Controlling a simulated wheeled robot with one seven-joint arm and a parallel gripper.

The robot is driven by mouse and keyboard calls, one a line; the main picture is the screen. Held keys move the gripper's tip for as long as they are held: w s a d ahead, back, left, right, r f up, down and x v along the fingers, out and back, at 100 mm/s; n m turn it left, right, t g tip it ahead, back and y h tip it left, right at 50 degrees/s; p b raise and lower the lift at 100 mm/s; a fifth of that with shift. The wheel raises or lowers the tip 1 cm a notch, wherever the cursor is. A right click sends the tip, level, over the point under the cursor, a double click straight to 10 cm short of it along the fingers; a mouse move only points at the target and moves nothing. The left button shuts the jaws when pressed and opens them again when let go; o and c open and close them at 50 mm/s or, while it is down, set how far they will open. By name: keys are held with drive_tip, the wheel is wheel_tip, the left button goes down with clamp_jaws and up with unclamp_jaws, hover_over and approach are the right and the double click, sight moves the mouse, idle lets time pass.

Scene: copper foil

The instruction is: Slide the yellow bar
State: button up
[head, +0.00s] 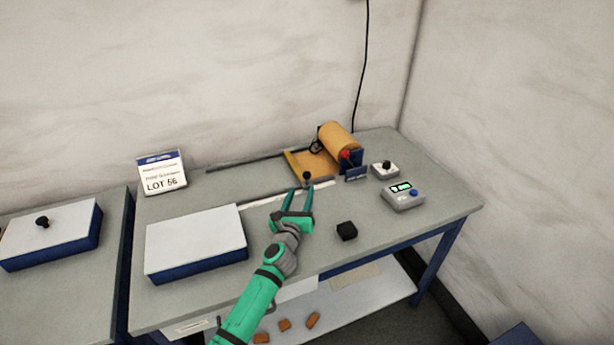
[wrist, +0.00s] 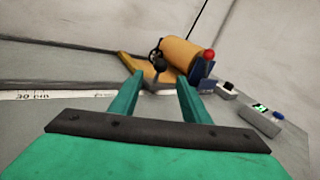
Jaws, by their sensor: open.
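The yellow bar (head: 292,166) lies along the left edge of the copper sheet, near the back of the main bench. It also shows in the wrist view (wrist: 129,66), beyond the left finger. A small black knob (head: 306,176) stands at the front end of the bar and sheet; exactly what it is fixed to is unclear. My green gripper (head: 300,189) is open and empty, its fingertips pointing at the knob from the front. In the wrist view the knob (wrist: 160,65) appears between the fingertips. I cannot tell whether they touch it.
The copper foil roll (head: 340,140) with a red knob (head: 345,155) stands behind right. A switch box (head: 385,169), a display box (head: 403,195) and a black block (head: 347,231) sit to the right. A white-topped box (head: 196,242) and LOT 56 sign (head: 162,173) are left.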

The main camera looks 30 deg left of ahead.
sight(306, 178)
drive_tip(key=shift+x, duration=5.2)
